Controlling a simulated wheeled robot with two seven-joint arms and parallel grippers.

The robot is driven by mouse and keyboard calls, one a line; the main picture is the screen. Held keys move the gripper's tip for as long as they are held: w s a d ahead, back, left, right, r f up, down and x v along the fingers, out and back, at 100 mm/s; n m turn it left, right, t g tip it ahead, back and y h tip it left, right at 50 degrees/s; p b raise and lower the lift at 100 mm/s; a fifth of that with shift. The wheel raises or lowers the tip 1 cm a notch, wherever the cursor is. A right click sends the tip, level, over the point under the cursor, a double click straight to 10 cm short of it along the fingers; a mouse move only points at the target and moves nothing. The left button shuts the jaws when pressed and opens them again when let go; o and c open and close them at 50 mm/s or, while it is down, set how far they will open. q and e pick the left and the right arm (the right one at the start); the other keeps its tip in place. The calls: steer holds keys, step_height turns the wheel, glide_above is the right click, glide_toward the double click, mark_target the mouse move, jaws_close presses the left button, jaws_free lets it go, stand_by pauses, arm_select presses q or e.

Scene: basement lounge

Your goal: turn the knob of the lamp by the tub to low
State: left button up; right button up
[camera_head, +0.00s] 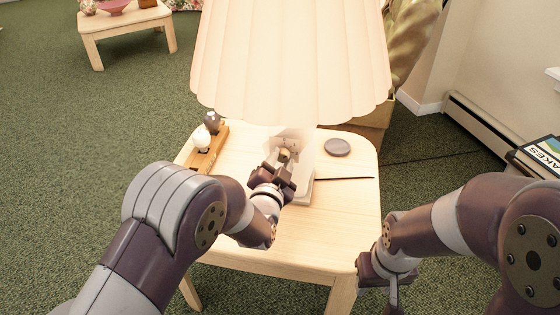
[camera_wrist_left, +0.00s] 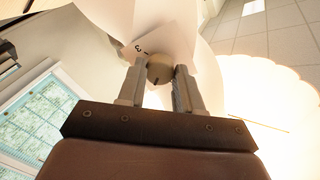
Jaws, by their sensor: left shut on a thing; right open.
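The lamp (camera_head: 290,60) stands on a light wooden side table (camera_head: 320,225), its cream pleated shade glowing. Its round brown knob (camera_head: 285,155) sits low on the lamp's pale body, under the shade. My left gripper (camera_head: 281,168) is at the knob, and in the left wrist view its fingers (camera_wrist_left: 160,82) are shut on the knob (camera_wrist_left: 160,68). A dark pointer line shows on the knob, and a "3" mark is on the plate beside it. The other marks are hidden or too small to read. My right gripper (camera_head: 385,270) is low, beside the table's right front corner, apart from the lamp.
A wooden tray (camera_head: 208,150) with a white and a dark shaker-like item stands left of the lamp. A grey disc (camera_head: 337,147) and a thin dark stick (camera_head: 345,178) lie at right. A low table (camera_head: 125,22) stands far left.

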arm_select(q)
steer(key=shift+f, duration=0.1)
steer(key=o, duration=1)
steer(key=shift+o, duration=0.2)
steer(key=p+v, duration=0.3)
steer(key=v, duration=0.9)
steer(key=shift+s, duration=0.35)
